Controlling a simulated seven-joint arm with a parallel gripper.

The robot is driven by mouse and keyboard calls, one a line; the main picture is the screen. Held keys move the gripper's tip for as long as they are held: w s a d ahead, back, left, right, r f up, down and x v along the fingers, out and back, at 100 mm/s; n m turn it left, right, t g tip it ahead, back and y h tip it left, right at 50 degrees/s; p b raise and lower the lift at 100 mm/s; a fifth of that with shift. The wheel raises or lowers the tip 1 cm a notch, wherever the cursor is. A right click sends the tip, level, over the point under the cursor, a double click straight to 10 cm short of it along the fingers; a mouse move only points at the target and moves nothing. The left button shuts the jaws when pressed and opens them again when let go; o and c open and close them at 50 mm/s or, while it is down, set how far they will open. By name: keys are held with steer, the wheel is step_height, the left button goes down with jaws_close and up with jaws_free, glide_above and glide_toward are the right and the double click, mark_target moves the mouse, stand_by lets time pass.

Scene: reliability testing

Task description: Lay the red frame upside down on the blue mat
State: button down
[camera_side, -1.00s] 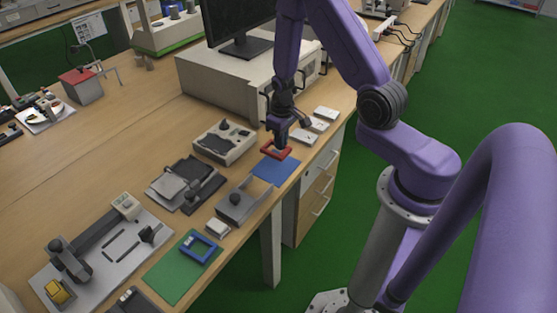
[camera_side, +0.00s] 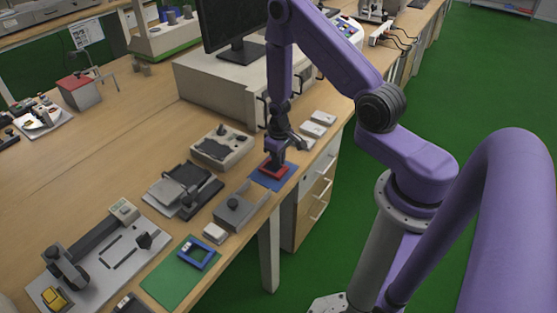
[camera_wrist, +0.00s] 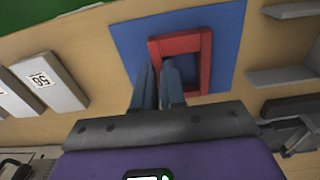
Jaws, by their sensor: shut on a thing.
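The red frame (camera_side: 273,171) is an open rectangle held at the blue mat (camera_side: 286,181), inside the mat's outline in both views. My gripper (camera_side: 273,160) is above it with its fingers pointing down, shut on one bar of the frame. In the wrist view the two fingers (camera_wrist: 158,84) straddle the left bar, and the red frame (camera_wrist: 206,65) shows its top and right bars over the blue mat (camera_wrist: 127,45). The frame looks about flat. I cannot tell whether it touches the mat or which face is up.
A grey fixture (camera_side: 238,208) stands left of the blue mat. Pale boxes (camera_side: 318,124) lie behind it, and a beige device (camera_side: 222,146) is at back left. The bench edge is close on the right.

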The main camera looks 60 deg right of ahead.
steer(key=shift+f, duration=0.2)
steer(key=c, duration=1.2)
jaws_free()
step_height(320, 180, up, 12)
steer(key=s+a+r+n, duration=0.2)
steer(key=a+r+n, duration=0.1)
steer(key=a+r, duration=0.4)
steer(key=s+a+r+n, duration=0.3)
steer(key=s, duration=0.4)
steer(key=s+a+r+n, duration=0.3)
steer(key=s, duration=0.4)
steer(key=s+a+r+n, duration=0.3)
steer(key=s, duration=0.5)
steer(key=shift+r+n, duration=0.3)
steer(key=shift+r, duration=0.1)
